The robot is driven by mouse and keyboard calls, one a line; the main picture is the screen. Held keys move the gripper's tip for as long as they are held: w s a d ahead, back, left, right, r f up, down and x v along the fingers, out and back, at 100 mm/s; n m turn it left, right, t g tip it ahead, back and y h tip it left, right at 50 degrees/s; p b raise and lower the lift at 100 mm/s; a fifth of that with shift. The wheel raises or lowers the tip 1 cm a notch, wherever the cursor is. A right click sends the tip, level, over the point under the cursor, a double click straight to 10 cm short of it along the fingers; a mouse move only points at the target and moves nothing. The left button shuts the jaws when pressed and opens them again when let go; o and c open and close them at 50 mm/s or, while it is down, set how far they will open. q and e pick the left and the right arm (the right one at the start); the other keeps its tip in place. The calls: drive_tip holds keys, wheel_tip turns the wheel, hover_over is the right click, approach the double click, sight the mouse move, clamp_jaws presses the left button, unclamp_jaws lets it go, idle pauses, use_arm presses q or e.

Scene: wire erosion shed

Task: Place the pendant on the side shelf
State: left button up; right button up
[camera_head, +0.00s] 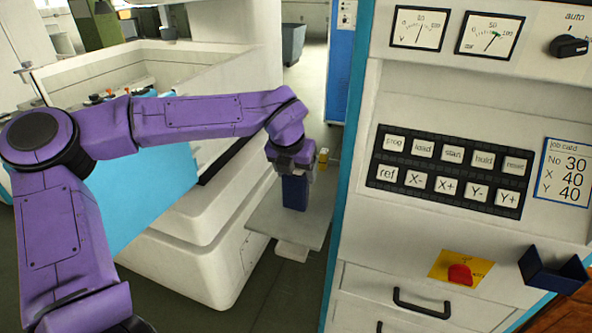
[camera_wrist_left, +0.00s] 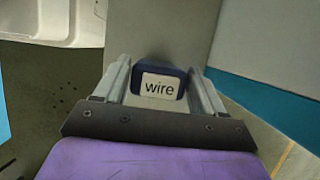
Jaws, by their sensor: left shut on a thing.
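The pendant (camera_head: 295,192) is a dark blue block, upright below my left gripper (camera_head: 291,165). In the left wrist view the pendant (camera_wrist_left: 158,73) shows its end with a white label reading "wire", between the two fingers of my left gripper (camera_wrist_left: 163,85), which is shut on it. The side shelf (camera_head: 268,218) is a flat grey plate between the white machine and the control cabinet. The pendant is over the shelf; I cannot tell whether its bottom touches. The shelf also shows in the left wrist view (camera_wrist_left: 160,28). My right gripper is not in view.
The control cabinet (camera_head: 450,70) with its keypad stands close on the right. A dark blue bracket (camera_head: 552,272) and a red button (camera_head: 460,273) are on its front. The white machine (camera_head: 195,255) borders the shelf on the left. A small yellow thing (camera_head: 323,156) shows just beyond the gripper.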

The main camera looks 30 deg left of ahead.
use_arm(q)
drive_tip(key=o, duration=1.6)
drive_tip(key=shift+f, duration=0.15)
drive_tip(key=shift+r, duration=0.35)
drive_tip(key=b+v, duration=0.1)
drive_tip(key=v, duration=1)
drive_tip(key=shift+s+r, duration=0.2)
drive_tip(key=shift+r, duration=0.1)
drive_tip(key=shift+d, duration=0.1)
